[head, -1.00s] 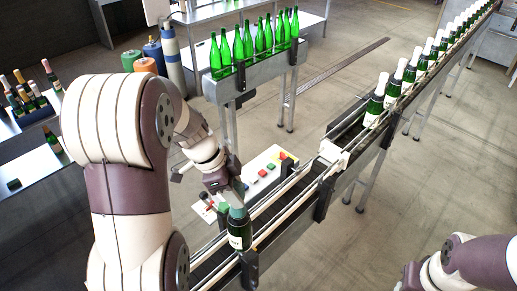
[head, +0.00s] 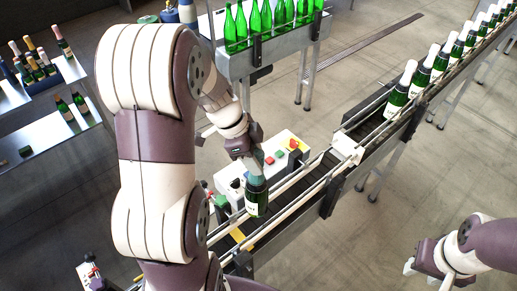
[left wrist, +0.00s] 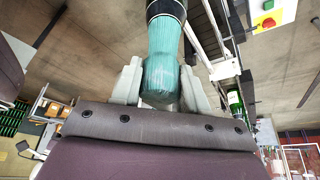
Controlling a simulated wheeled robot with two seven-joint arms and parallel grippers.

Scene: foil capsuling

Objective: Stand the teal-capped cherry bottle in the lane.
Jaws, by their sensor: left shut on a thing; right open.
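The teal-capped bottle (head: 257,198) is dark green with a white label. It is upright at the near part of the conveyor lane (head: 312,172), between or just above the rails; I cannot tell if its base touches the belt. My left gripper (head: 254,168) is shut on its teal cap from above. In the left wrist view the teal cap (left wrist: 163,55) sits between the two fingers, and the lower bottle is mostly out of sight. My right gripper (head: 410,268) is open and empty at the lower right, apart from the lane.
A white block (head: 346,148) stands across the lane, with a row of white-capped bottles (head: 399,92) beyond it. A control box (head: 284,150) with coloured buttons is beside the lane. Green bottles (head: 255,25) stand on a rack behind. More bottles (head: 62,42) are on shelves at left.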

